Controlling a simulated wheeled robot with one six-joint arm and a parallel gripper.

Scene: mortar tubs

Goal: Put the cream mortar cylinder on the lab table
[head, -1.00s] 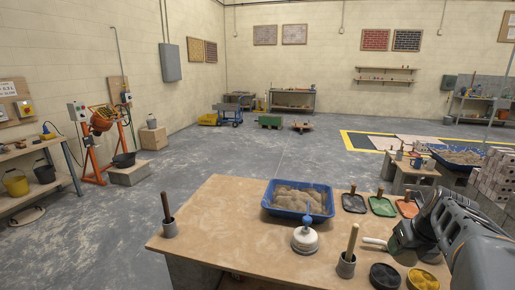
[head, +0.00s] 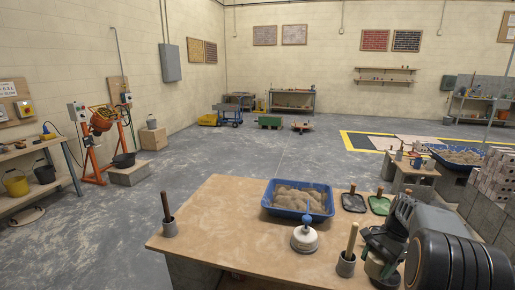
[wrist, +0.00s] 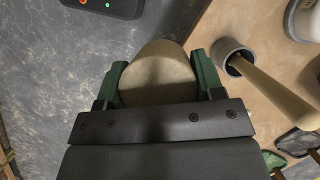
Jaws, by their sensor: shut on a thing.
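My gripper (wrist: 158,88) is shut on a cream-beige cylinder (wrist: 157,72), with a green finger on each side of it in the wrist view. In the head view my gripper (head: 380,250) is low at the right front of the wood-topped table (head: 225,230), and the arm hides part of it. A pale rounded piece (head: 376,269) shows below the fingers there, probably the held cylinder. In the wrist view the cylinder overlaps grey floor, with the table edge to its right. I cannot tell its height above the table.
A grey cup with a wooden handle (head: 346,263) stands close left of my gripper. The left-centre tabletop is bare.

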